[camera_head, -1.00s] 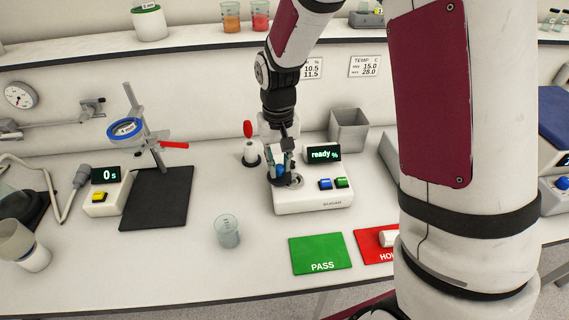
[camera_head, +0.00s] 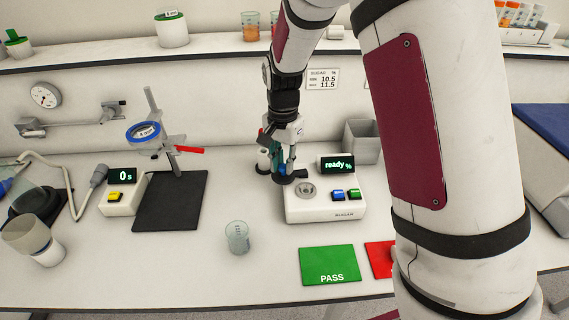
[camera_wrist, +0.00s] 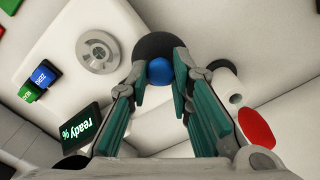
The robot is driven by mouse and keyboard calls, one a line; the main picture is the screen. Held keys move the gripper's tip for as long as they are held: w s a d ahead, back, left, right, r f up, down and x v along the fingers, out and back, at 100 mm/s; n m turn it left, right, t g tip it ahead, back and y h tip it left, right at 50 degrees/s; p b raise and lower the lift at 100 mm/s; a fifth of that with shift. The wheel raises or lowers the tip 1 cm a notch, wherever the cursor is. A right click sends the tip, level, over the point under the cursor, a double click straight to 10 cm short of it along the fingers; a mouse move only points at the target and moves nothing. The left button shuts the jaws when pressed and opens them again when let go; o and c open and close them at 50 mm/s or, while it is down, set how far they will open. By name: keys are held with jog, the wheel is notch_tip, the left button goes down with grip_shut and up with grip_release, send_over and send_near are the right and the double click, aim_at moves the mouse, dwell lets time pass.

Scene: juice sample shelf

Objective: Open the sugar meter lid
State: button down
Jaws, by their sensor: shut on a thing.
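The sugar meter (camera_head: 325,209) is a white box on the bench with a "ready %" display. Its round metal sample well (camera_head: 306,190) is uncovered, and also shows bare in the wrist view (camera_wrist: 97,52). The black disc lid (camera_head: 284,180) is swung off to the left of the well, at the meter's back left edge. In the wrist view my gripper (camera_wrist: 160,76) is shut on the lid's blue knob (camera_wrist: 159,69), with the black lid (camera_wrist: 155,45) behind it. Whether the lid touches the meter is hard to tell.
A white bottle (camera_wrist: 223,85) with a red spoon-like piece (camera_wrist: 257,128) stands close beside my fingers. A grey bin (camera_head: 361,140) is behind the meter. A clear cup (camera_head: 237,237) and a green PASS mat (camera_head: 329,265) lie in front. Bench around the cup is clear.

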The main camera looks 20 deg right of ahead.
aim_at(283, 166)
jog(key=shift+w, duration=0.2)
dwell(0.4)
jog(key=c, duration=1.4)
grip_release()
jog(key=shift+r, duration=0.15)
notch_tip(283, 166, up, 12)
jog(key=shift+f, duration=0.1)
jog(key=shift+s, duration=0.1)
